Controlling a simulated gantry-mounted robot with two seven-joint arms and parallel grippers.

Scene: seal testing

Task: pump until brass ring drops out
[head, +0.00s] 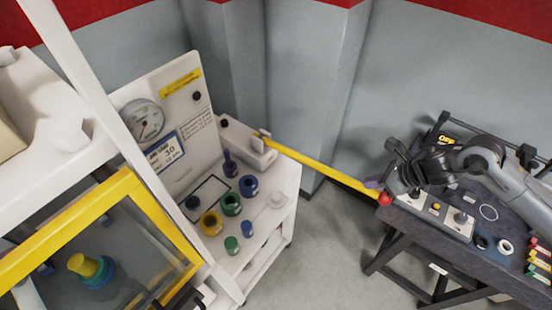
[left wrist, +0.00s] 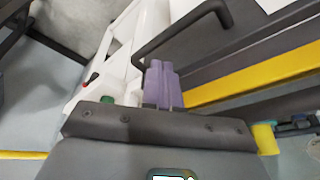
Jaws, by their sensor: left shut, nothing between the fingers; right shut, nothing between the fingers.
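The yellow pump lever (head: 325,172) slants from a white block on the test cart down to a red ball knob (head: 385,199) at its right end. My right gripper (head: 374,184) is shut beside the knob, with a purple fingertip just above the lever; I cannot tell if they touch. A thick yellow ring (head: 211,222) stands on the cart. A yellow piece (head: 84,264) sits on a blue one behind the yellow-framed window. I cannot tell which is the brass ring. My left gripper (left wrist: 162,85) is shut and empty near a dark handle in the left wrist view.
The white cart has a dial gauge (head: 143,120), a display reading 30 (head: 166,152), and several green, blue and white parts. The yellow window frame (head: 60,225) stands at left. A dark bench (head: 400,222) at right holds a switch box and rings. Floor shows between cart and bench.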

